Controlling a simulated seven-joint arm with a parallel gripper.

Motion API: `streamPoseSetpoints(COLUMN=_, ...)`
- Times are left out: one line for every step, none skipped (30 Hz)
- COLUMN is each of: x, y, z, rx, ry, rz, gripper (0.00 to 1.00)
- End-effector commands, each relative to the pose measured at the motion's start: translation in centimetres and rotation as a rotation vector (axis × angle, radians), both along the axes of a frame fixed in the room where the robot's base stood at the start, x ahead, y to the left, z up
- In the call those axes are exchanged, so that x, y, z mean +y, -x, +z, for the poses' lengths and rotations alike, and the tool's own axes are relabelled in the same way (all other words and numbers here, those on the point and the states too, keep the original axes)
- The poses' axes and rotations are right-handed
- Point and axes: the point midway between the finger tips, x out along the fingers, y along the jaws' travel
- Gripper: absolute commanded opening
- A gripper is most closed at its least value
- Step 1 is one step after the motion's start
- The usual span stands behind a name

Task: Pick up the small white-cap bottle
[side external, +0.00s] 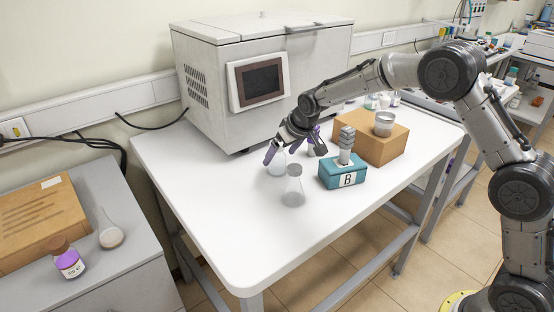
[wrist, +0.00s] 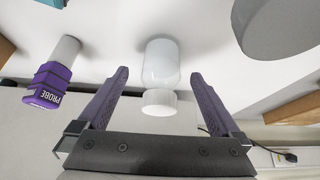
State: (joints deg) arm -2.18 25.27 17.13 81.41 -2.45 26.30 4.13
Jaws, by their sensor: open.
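The small white-cap bottle (wrist: 160,64) is in the upper middle of the wrist view, a pale body with a white cap (wrist: 159,103) turned toward the camera. In the side external view it is a pale, partly covered shape (side external: 277,168) on the white table, just below my gripper (side external: 292,154). My gripper (wrist: 160,76) is open. In the wrist view its two purple fingers lie left and right of the bottle, with a visible gap on each side. I cannot tell how far the fingertips are from the bottle in depth.
A purple probe (wrist: 48,86) is left of the fingers in the wrist view. A teal block marked B (side external: 343,174) and an orange-brown box (side external: 372,140) stand right. A large machine (side external: 215,75) stands behind. The table's front left is clear.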

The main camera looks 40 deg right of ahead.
Motion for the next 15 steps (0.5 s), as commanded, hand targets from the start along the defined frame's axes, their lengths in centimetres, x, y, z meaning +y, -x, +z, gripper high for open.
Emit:
streamPoseSetpoints(x=0.1, y=-0.3, z=-0.9, rx=0.005, ry=0.000, rz=0.001, gripper=1.00)
streamPoseSetpoints(x=0.2, y=-0.5, z=-1.3, rx=0.005, ry=0.000, rz=0.001, gripper=1.00)
streamPoseSetpoints(x=0.2, y=-0.8, z=-1.9, rx=0.004, ry=0.000, rz=0.001, gripper=1.00)
streamPoseSetpoints(x=0.2, y=-1.0, z=-2.2, rx=0.004, ry=0.000, rz=0.001, gripper=1.00)
streamPoseSetpoints(x=0.2, y=-1.2, z=-2.5, rx=0.004, ry=0.000, rz=0.001, gripper=1.00)
streamPoseSetpoints(x=0.2, y=-1.4, z=-2.9, rx=0.003, ry=0.000, rz=0.001, gripper=1.00)
streamPoseSetpoints(x=0.2, y=-1.6, z=-3.1, rx=0.002, ry=0.000, rz=0.001, gripper=1.00)
streamPoseSetpoints(x=0.2, y=-1.7, z=-3.2, rx=0.002, ry=0.000, rz=0.001, gripper=1.00)
streamPoseSetpoints(x=0.2, y=-1.8, z=-3.4, rx=0.002, ry=0.000, rz=0.001, gripper=1.00)
streamPoseSetpoints(x=0.2, y=-1.8, z=-3.5, rx=0.002, ry=0.000, rz=0.001, gripper=1.00)
streamPoseSetpoints(x=0.2, y=-1.9, z=-3.5, rx=0.001, ry=0.000, rz=0.001, gripper=1.00)
streamPoseSetpoints(x=0.2, y=-1.9, z=-3.5, rx=0.001, ry=0.000, rz=0.001, gripper=1.00)
streamPoseSetpoints(x=0.2, y=-1.9, z=-3.5, rx=0.001, ry=0.000, rz=0.001, gripper=1.00)
streamPoseSetpoints(x=0.2, y=-1.9, z=-3.5, rx=0.001, ry=0.000, rz=0.001, gripper=1.00)
streamPoseSetpoints(x=0.2, y=-1.9, z=-3.5, rx=0.001, ry=0.000, rz=0.001, gripper=1.00)
